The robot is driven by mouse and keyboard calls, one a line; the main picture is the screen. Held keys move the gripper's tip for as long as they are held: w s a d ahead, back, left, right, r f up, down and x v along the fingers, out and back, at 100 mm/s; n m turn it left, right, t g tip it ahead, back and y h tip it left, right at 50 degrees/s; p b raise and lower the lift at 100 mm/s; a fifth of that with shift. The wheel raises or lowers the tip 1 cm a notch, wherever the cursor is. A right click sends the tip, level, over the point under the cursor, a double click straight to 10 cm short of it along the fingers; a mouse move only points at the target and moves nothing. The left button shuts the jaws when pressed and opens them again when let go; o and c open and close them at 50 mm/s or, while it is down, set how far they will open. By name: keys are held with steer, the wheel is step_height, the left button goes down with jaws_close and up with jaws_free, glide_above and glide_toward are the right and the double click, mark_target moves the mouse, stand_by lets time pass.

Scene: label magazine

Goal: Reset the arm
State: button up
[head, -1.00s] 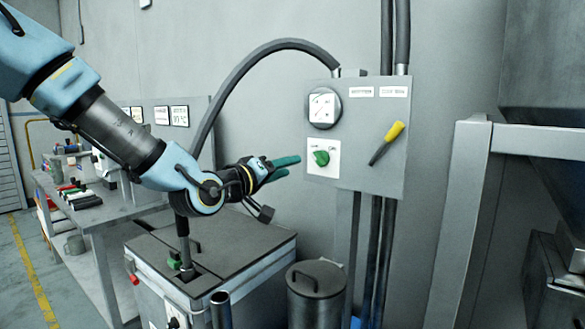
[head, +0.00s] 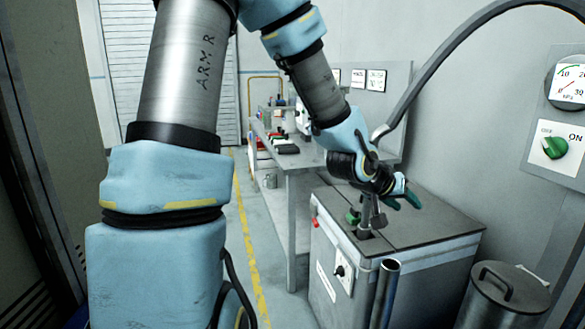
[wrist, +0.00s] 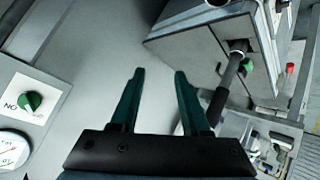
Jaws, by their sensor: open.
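My gripper (head: 402,199) has green fingers and hangs above the grey cabinet in the head view, at the end of my blue and grey arm. In the wrist view its two green fingers (wrist: 158,100) stand apart with nothing between them. The arm is bent, with its upper part filling the left of the head view. The gripper appears clear of the wall panel with the green knob (head: 554,147), which also shows at the left in the wrist view (wrist: 30,101).
The grey cabinet (head: 430,222) has a lever post on top. A lidded bin (head: 505,292) stands at the lower right. A workbench (head: 290,160) with small items is behind. Open floor with a yellow line (head: 250,240) runs along the left.

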steer(key=w+a+f+n+y, duration=0.1)
steer(key=a+f+y, duration=0.25)
steer(key=a, duration=0.95)
steer(key=s+a+n+g+y, duration=0.1)
steer(key=s+a, duration=0.3)
steer(key=a, duration=0.5)
steer(key=s+a+n+g+y, duration=0.2)
steer(key=s+a+g+y, duration=0.1)
steer(key=a, duration=0.7)
steer(key=shift+s+a+y+p, duration=0.2)
steer(key=shift+s+y+p, duration=0.3)
steer(key=shift+s, duration=0.2)
steer(key=shift+r, duration=0.1)
